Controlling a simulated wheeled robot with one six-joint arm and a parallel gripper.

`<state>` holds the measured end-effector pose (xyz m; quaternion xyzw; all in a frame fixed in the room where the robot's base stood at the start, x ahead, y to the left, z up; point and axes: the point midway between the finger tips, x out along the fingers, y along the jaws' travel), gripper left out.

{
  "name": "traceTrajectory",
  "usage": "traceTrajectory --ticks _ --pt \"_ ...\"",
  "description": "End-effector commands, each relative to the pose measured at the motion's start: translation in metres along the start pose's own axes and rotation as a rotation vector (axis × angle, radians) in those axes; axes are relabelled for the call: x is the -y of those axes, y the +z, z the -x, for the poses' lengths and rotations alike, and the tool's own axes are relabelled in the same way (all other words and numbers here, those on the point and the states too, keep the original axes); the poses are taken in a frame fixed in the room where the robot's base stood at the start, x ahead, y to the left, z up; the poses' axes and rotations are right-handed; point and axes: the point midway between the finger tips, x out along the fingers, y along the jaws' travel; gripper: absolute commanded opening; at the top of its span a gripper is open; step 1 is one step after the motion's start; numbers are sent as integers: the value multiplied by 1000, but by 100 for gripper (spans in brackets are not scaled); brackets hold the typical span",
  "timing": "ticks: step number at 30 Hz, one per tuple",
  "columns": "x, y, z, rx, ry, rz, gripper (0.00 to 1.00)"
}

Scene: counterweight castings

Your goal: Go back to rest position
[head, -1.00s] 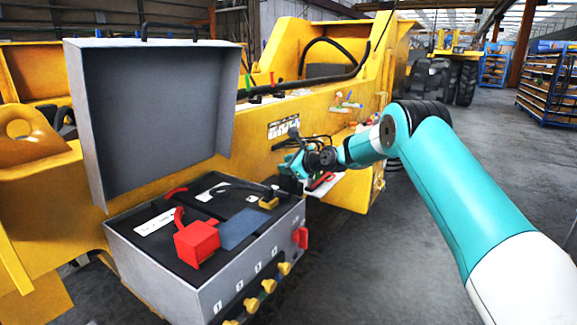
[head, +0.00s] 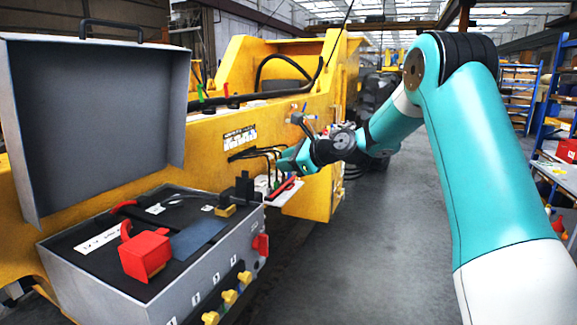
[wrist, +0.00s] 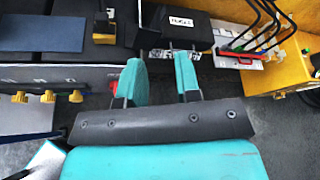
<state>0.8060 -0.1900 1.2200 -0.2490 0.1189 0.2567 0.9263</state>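My gripper (head: 285,166) shows in the head view just right of the grey open case, in front of the yellow machine. In the wrist view my gripper (wrist: 162,70) has its two teal fingers apart, with nothing held between them. Beyond the fingers is a black block with a white label (wrist: 180,22). My elbow is bent high at the right of the head view.
The grey case (head: 225,270) with its raised lid (head: 100,110) stands at left. It holds a red box (head: 146,255) and has yellow knobs (head: 229,297) on its front. The yellow machine (head: 215,150) is behind. Shelving (head: 520,85) stands at right; the floor between looks clear.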

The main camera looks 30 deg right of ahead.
Motion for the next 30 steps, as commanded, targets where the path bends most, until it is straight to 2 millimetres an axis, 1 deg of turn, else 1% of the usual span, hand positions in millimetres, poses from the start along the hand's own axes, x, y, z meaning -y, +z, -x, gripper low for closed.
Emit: traceTrajectory --ticks 4,17,20,22,23,26,27,29,30 --pt "0 0 5 -1 0 -1 31" --pt "0 0 4 -1 0 0 31" --pt "-7 6 4 -5 18 36 31" --pt "-25 17 3 -17 59 124 31" --pt "-38 25 3 -23 89 184 31" --pt "-95 54 8 -36 226 465 31" --pt "-123 65 14 -34 295 606 31" --pt "-166 79 28 -15 406 827 31" --pt "-194 86 40 6 482 973 31"
